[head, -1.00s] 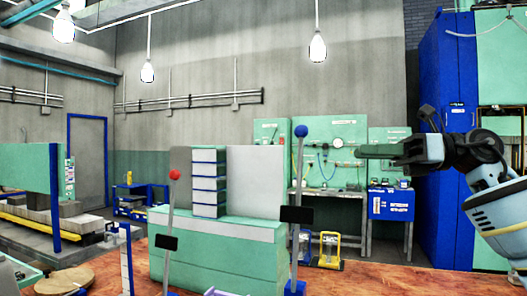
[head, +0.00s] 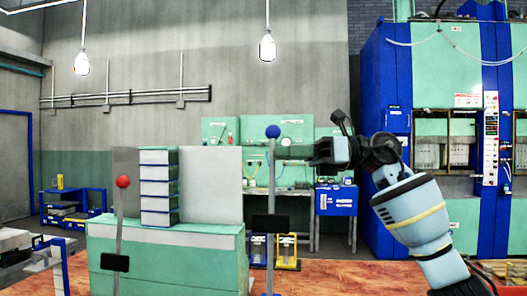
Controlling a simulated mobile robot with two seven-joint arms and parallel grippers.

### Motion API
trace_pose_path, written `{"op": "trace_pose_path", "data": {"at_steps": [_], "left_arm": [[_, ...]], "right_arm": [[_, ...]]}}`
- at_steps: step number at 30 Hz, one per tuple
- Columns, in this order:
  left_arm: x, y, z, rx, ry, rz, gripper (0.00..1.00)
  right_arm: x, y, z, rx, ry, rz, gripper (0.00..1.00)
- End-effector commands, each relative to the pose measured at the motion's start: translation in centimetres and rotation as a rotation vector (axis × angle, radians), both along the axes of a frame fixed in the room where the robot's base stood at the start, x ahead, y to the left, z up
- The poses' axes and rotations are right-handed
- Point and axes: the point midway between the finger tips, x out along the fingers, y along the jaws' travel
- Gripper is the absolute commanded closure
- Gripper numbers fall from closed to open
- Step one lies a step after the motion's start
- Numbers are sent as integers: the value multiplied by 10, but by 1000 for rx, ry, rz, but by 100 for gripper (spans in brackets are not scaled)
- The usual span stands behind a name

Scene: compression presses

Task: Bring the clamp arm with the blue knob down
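The clamp arm with the blue knob (head: 273,131) stands upright, a thin grey lever with a black pad (head: 270,221) partway down. Its foot is at the bottom edge of the head view. A second upright clamp arm with a red knob (head: 123,182) stands to the left, also with a black pad (head: 115,262). My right gripper (head: 322,154) is to the right of the blue knob and slightly lower in the picture, apart from it. Its fingers point left and are seen edge-on, so their opening cannot be made out. My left gripper is out of view.
A green block (head: 170,258) stands behind the clamp arms on the brown table (head: 335,277), with a stack of blue-edged white boxes (head: 158,187) and grey panels on it. A workbench (head: 335,200) and large blue-green presses (head: 385,90) stand at the back.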

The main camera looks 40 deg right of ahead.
Motion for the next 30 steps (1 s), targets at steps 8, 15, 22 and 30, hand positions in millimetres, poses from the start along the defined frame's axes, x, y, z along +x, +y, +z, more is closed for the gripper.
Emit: {"op": "trace_pose_path", "data": {"at_steps": [8, 15, 22, 30], "left_arm": [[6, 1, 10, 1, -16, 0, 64], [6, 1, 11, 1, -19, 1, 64], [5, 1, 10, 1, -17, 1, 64], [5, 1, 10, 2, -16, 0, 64]], "right_arm": [[23, 29, 3, 1, -3, 3, 68], [30, 36, 1, 0, -1, 0, 68], [30, 36, 1, 0, -1, 0, 73], [30, 36, 1, 0, -1, 0, 100]]}}
